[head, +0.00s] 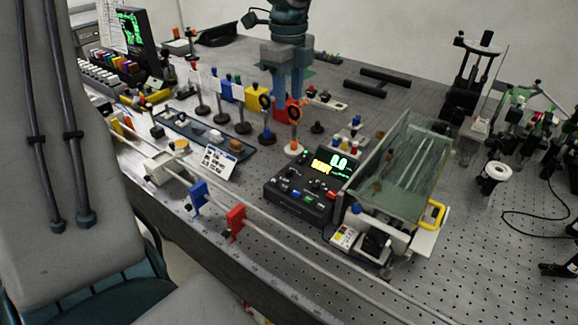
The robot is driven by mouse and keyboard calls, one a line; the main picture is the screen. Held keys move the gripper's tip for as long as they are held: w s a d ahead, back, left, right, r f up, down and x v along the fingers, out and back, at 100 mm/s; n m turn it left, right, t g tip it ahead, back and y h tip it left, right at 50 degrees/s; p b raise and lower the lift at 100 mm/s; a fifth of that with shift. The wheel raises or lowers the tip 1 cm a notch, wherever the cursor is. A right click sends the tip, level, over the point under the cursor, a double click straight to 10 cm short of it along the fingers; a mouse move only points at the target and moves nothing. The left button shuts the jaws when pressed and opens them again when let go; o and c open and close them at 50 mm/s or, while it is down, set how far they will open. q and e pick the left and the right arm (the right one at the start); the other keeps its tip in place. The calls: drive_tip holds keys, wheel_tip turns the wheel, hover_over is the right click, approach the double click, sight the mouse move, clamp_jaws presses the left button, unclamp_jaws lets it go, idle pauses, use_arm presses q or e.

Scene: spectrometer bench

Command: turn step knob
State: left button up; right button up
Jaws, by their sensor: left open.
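A black control box (313,187) stands near the middle of the bench, with a lit yellow and green display (335,164) and several small knobs and buttons on its sloped front. I cannot tell which of these is the step knob; they are too small to read. My left gripper (287,92) points down at the top middle, behind the control box and apart from it. Its two blue-grey fingers are spread, and a red block (291,109) shows just below and behind them. Nothing is clearly held. My right gripper is not in view.
A glass-walled chamber (405,165) stands right of the control box. Posts with optics (267,120) stand left of it. A rail with a blue carrier (199,196) and a red carrier (235,222) runs along the front. The perforated bench top (480,260) is clear at lower right.

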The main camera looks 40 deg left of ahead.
use_arm(q)
wheel_tip(320, 180, down, 8)
drive_tip(key=b, duration=0.8)
hover_over(288, 170)
wheel_tip(288, 170, down, 4)
drive_tip(key=shift+f, duration=0.25)
wheel_tip(288, 170, down, 7)
drive_tip(key=shift+r+p, duration=0.2)
drive_tip(key=shift+p, duration=0.15)
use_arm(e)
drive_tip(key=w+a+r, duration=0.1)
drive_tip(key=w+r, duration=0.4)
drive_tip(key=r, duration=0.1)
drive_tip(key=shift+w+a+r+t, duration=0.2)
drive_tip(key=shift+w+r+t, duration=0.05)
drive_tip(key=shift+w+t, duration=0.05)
use_arm(q)
clamp_jaws()
